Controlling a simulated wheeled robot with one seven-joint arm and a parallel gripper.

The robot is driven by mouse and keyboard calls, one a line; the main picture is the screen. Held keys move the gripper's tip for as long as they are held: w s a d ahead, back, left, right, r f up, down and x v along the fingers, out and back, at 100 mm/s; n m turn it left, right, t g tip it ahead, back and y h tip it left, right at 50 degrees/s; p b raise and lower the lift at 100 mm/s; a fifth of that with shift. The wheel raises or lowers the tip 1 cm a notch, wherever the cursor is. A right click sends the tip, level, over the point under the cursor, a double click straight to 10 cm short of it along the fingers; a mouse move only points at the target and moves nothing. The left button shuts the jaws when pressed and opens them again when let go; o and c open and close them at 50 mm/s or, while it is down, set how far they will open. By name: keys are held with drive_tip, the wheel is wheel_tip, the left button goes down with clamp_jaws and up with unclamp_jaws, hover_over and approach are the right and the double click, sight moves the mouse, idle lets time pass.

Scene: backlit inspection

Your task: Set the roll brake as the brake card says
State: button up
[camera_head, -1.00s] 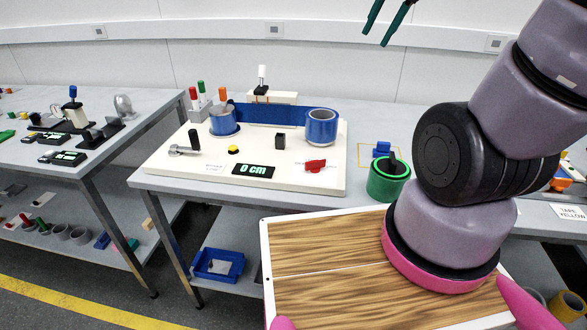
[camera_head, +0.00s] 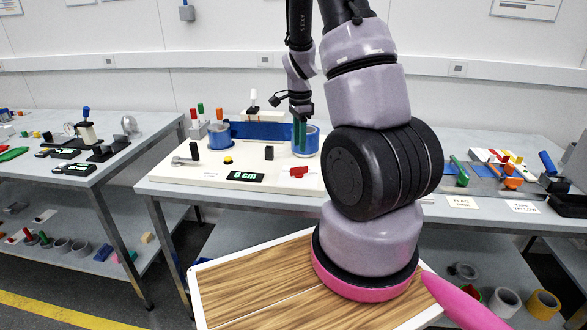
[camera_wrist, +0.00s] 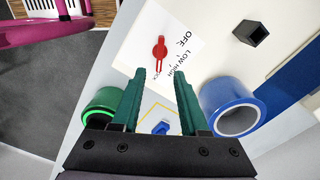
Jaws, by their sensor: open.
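The roll brake is a red knob (camera_head: 295,172) on the front right of the cream board (camera_head: 262,187). My gripper (camera_head: 299,135) has green fingers and hangs over the board near the blue roll. In the wrist view my gripper (camera_wrist: 161,78) is open and empty, with the knob ahead of its fingertips, apart from them. I cannot make out a brake card to read.
The blue roll (camera_wrist: 232,106) stands right of my fingers and a green roll (camera_wrist: 103,103) left. A black square post (camera_wrist: 251,33) rises near the knob. A display (camera_head: 245,176) reads 0 cm. A marker rack (camera_head: 199,131) stands at the board's back left.

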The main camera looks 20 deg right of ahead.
sight(299, 171)
wheel_tip(299, 171, down, 9)
drive_tip(key=shift+f, duration=0.2)
drive_tip(key=shift+c, duration=0.3)
clamp_jaws()
